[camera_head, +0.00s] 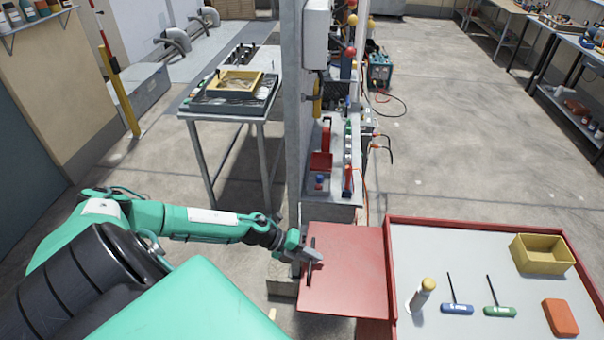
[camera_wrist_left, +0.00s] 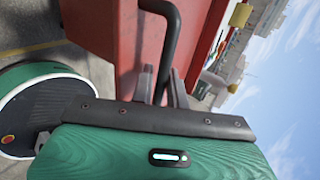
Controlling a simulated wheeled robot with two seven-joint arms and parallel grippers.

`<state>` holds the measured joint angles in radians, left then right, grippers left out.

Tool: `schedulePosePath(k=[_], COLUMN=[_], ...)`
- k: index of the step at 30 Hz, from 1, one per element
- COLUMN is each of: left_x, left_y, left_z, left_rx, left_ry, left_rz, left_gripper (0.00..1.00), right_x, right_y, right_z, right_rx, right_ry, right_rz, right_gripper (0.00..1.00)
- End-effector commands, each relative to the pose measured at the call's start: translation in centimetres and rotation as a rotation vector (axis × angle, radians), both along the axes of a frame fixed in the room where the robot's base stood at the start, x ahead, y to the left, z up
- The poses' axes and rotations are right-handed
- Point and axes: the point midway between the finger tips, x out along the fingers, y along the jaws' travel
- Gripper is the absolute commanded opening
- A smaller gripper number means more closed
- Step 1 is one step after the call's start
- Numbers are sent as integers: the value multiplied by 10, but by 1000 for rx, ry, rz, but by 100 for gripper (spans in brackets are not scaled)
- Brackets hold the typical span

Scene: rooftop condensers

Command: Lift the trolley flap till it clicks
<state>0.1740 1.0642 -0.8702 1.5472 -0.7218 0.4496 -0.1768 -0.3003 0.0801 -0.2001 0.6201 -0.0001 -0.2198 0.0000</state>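The trolley flap (camera_head: 345,275) is a red panel on the left side of the trolley (camera_head: 388,232). It looks raised, about level with the trolley top; the head view does not show whether it is fully level or latched. A dark bar handle (camera_head: 307,275) runs along its outer left edge. My left gripper (camera_head: 313,256) is at this handle. In the left wrist view, the black handle (camera_wrist_left: 172,40) passes between the two fingers (camera_wrist_left: 162,88), which look closed on it, in front of the red flap (camera_wrist_left: 105,35). My right gripper is not in view.
On the trolley top are a yellow bin (camera_head: 541,254), a bottle-like item (camera_head: 420,295), blue (camera_head: 457,308) and green (camera_head: 499,310) T-handle tools and an orange block (camera_head: 560,318). A grey post (camera_head: 298,110) and shelf stand behind the flap. Open floor lies behind the trolley.

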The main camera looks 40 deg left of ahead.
Motion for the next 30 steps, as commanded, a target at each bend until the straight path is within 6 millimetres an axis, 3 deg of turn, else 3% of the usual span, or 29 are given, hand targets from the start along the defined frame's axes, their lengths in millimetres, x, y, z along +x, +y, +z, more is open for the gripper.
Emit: schedulePosePath(k=[17,30], left_x=[-39,-60], left_y=[57,88], left_z=[41,69], left_rx=[4,1], left_ry=[3,4], left_rz=[-3,-1], left_gripper=[15,15], right_x=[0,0], right_y=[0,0], right_z=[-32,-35], right_rx=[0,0], right_ry=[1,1], right_rz=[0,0], right_gripper=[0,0])
